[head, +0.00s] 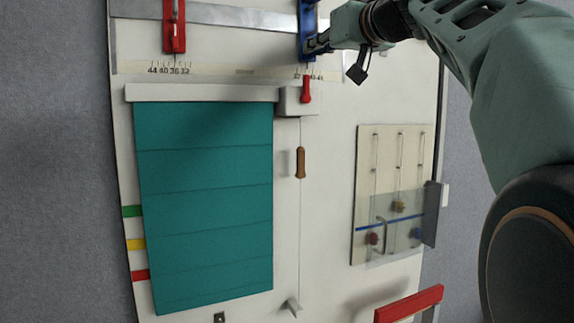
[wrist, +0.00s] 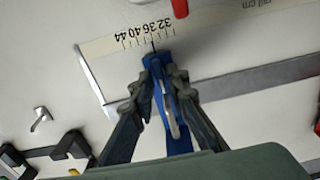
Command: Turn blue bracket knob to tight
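The blue bracket (head: 307,22) sits on the metal rail at the top of the board in the head view. Its pointer lies at the printed scale below. My gripper (head: 318,42) reaches it from the right. In the wrist view the two dark fingertips (wrist: 162,70) close in on both sides of the blue bracket (wrist: 178,138), near its scale end, with blue showing between them. A pale, thin curved part shows between the fingers. The knob is mostly hidden by the fingers, so its turn position cannot be read.
A red bracket (head: 175,28) sits farther left on the rail (head: 235,16). A red lever (head: 306,90) is just below the blue bracket. A teal blind (head: 205,200) hangs below left. A panel (head: 370,150) with a clear cover is at lower right.

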